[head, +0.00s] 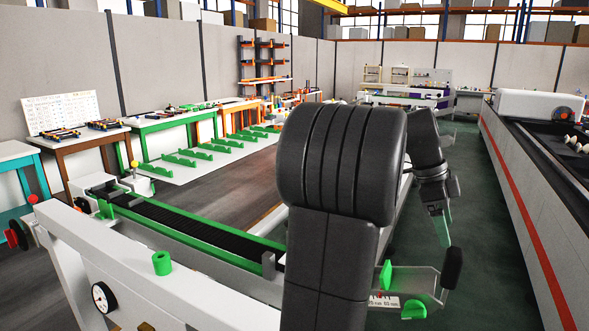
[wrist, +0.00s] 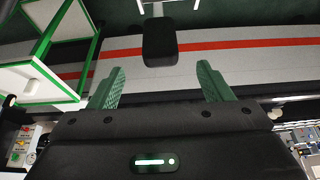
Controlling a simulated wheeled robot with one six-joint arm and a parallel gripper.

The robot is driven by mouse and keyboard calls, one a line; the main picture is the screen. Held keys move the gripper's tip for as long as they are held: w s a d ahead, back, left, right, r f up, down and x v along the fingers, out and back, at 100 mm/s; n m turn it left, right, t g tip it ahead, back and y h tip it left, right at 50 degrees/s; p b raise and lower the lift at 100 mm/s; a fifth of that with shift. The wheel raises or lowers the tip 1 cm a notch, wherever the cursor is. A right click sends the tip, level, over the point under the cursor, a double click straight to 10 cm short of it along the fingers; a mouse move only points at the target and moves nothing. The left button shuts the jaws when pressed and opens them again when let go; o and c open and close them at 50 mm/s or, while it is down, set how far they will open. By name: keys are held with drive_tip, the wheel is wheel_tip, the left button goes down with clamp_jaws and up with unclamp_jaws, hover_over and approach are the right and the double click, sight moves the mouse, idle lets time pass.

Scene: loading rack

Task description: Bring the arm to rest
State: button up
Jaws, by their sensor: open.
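My arm rises dark grey in the middle of the head view, and its big rounded link covers part of the scene behind it. My gripper (head: 443,230) hangs low on the right of that link, its green fingers partly visible. In the wrist view my gripper (wrist: 161,85) has its two green ribbed fingers wide apart with nothing between them. A black rounded block (wrist: 160,42) shows beyond the fingertips, apart from them. A black grip-like piece (head: 452,268) is just below the gripper in the head view; whether they touch is unclear.
A long white machine with a red stripe (head: 525,205) runs along the right. A conveyor with green edges (head: 190,225) lies at left front. A grey plate with green knobs (head: 415,283) is near the gripper. Tables (head: 85,148) line the left wall. Dark green floor (head: 480,240) is open between.

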sight(450, 250)
drive_tip(key=x, duration=0.9)
drive_tip(key=shift+p, duration=0.3)
drive_tip(key=shift+r, duration=0.15)
drive_tip(key=shift+a, duration=0.15)
